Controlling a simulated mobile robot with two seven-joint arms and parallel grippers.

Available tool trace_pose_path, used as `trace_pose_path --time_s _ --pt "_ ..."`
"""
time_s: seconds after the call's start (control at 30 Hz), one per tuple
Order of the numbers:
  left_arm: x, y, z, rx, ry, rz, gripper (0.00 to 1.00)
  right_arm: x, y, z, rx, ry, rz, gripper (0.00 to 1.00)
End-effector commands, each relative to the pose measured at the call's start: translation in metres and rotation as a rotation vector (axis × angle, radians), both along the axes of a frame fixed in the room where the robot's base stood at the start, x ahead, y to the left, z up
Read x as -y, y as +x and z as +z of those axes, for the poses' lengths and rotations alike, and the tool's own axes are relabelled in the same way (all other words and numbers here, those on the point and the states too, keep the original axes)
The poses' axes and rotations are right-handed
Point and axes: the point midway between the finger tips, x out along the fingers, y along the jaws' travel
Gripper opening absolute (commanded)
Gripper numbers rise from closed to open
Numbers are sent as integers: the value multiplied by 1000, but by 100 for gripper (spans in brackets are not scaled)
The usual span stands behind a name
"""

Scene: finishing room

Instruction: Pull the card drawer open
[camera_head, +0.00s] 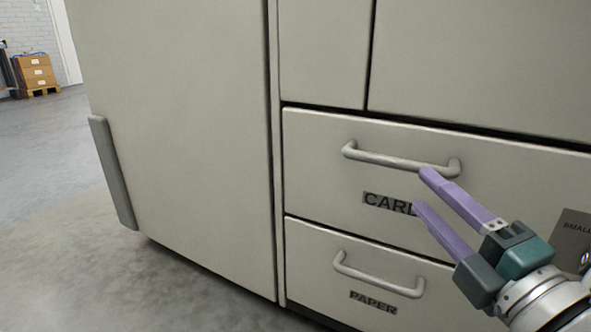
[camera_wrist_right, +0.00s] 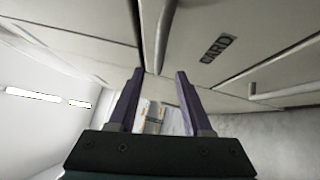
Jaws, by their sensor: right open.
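The card drawer (camera_head: 320,170) is the upper of two drawers in a beige cabinet, and its front looks flush with the cabinet. Its grey bar handle (camera_head: 395,160) runs across above the CARD label (camera_head: 385,202), which my gripper partly hides. My right gripper (camera_head: 425,188) is open and empty, with its purple fingers at the right part of the handle; I cannot tell if they touch it. In the right wrist view the handle (camera_wrist_right: 163,35) stands ahead of and between the open fingers, with the label (camera_wrist_right: 217,47) to its right. My left gripper is out of view.
The paper drawer with its own handle (camera_head: 378,276) is directly below. A tall plain cabinet panel (camera_head: 180,130) is on the left. Grey floor (camera_head: 60,220) is open at left, with stacked boxes (camera_head: 35,73) on a pallet far back.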

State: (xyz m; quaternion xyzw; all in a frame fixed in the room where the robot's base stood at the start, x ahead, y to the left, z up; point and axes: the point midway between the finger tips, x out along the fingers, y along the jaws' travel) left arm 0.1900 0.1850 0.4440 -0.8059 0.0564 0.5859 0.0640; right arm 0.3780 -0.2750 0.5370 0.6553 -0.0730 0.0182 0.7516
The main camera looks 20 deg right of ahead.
Motion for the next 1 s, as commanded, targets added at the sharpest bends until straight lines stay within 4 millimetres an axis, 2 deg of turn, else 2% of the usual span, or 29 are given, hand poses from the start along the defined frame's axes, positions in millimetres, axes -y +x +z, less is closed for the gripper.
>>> trace_pose_path --time_s 0.2,0.43,0.6,0.83,1.0 --pt "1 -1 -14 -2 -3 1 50 3 43 5 5 -4 1 50" --pt "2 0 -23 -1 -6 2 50 5 76 10 2 -1 0 50" --pt "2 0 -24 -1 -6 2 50 6 84 12 -1 0 -1 50" --pt "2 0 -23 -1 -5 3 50 6 84 12 -1 0 -1 48" --pt "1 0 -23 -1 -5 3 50 6 84 12 -1 0 -1 29"
